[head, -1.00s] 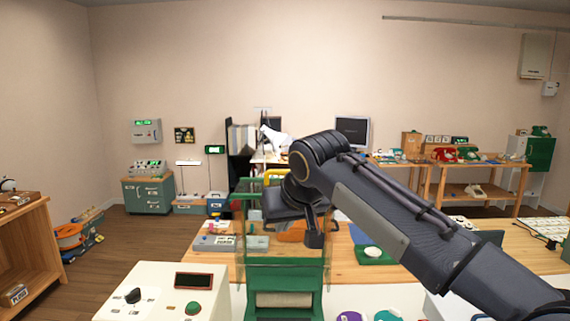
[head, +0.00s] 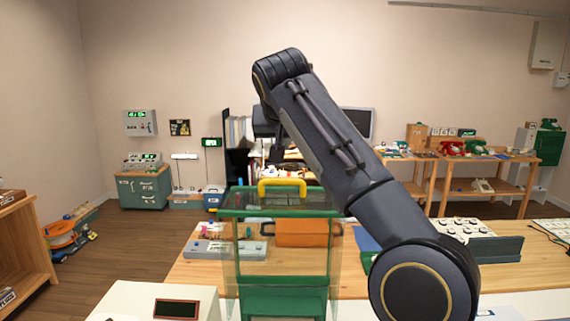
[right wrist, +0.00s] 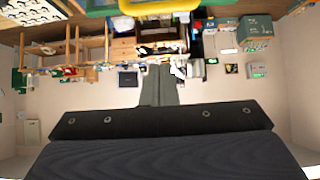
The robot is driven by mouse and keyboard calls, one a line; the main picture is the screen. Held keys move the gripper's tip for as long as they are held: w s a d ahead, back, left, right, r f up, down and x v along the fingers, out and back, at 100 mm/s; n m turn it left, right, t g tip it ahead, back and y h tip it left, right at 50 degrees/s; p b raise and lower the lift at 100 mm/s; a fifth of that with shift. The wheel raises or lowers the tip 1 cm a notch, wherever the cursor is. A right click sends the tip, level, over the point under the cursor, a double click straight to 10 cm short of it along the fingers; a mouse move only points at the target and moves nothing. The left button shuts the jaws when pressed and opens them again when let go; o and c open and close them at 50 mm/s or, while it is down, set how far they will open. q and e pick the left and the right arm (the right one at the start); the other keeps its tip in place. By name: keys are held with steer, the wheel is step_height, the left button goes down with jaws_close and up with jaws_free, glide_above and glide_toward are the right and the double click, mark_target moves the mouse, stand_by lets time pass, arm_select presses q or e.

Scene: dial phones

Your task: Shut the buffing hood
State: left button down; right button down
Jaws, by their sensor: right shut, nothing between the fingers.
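The buffing hood (head: 283,303) stands in front of me in the head view, a green frame with see-through panels. A yellow handle (head: 282,187) sits at its top edge; it also shows at the top of the right wrist view (right wrist: 158,6). I cannot tell how far open the hood is. My right arm passes in front of the hood's right side and rises above it. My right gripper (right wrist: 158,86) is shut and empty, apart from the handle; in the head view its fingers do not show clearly. My left gripper is out of view.
A wooden bench (head: 195,270) lies behind the hood, with a grey box (head: 222,250) and an orange case (head: 308,233). A white console (head: 150,300) stands at the front left. Shelves with phones (head: 480,170) stand at the back right.

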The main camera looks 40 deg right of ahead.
glide_above(285, 194)
steer(key=w+d, duration=0.1)
steer(key=w, duration=0.1)
steer(key=f, duration=0.2)
steer(key=f+p, duration=0.1)
steer(key=f, duration=0.2)
steer(key=shift+s+d+f, duration=0.15)
steer(key=shift+s+f, duration=0.05)
steer(key=shift+f, duration=0.15)
steer(key=shift+s+a+f+b, duration=0.2)
steer(key=shift+s+a+f, duration=0.15)
steer(key=shift+f, duration=0.15)
steer(key=shift+s+a+f+b, duration=0.15)
steer(key=shift+s+a+f, duration=0.2)
steer(key=shift+f, duration=0.1)
steer(key=shift+s+a+f, duration=0.1)
steer(key=shift+s+a, duration=0.05)
steer(key=shift+s, duration=0.15)
steer(key=shift+s+a+f, duration=0.1)
steer(key=shift+a+f, duration=0.05)
steer(key=shift+f, duration=0.1)
